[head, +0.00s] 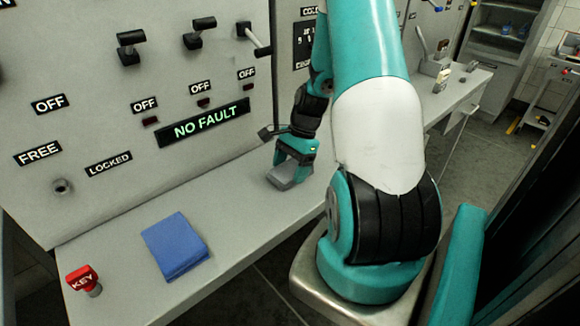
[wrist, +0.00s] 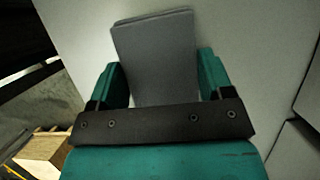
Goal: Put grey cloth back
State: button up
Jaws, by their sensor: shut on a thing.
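The grey cloth (head: 281,179) is a folded pad at the tip of my gripper (head: 294,158), low over the grey shelf in the head view. In the wrist view the grey cloth (wrist: 156,55) lies between the two teal fingers of my gripper (wrist: 155,80), which are closed on its sides. Its far end sticks out past the fingertips. I cannot tell whether the cloth touches the shelf.
A folded blue cloth (head: 175,246) and a red KEY tag (head: 83,280) lie on the grey shelf (head: 225,240) to the left. A panel (head: 100,90) with levers and labels stands behind. The shelf between the blue cloth and my gripper is clear.

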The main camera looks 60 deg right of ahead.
jog(key=o, duration=0.9)
jog(key=shift+f, duration=0.1)
jog(key=v, duration=1.2)
jog(key=w+a+r+n, duration=0.2)
jog(key=a+r+n, duration=0.2)
jog(key=a+n, duration=0.65)
jog(key=w+a+r+n, duration=0.1)
jog(key=a+r+n, duration=0.35)
jog(key=a, duration=1.05)
jog(key=s+a+r+n+g, duration=0.1)
jog(key=s+a+r+n, duration=0.1)
jog(key=s+a+n, duration=1)
jog(key=shift+a+n, duration=0.5)
jog(key=shift+a, duration=0.6)
jog(key=shift+r, duration=0.1)
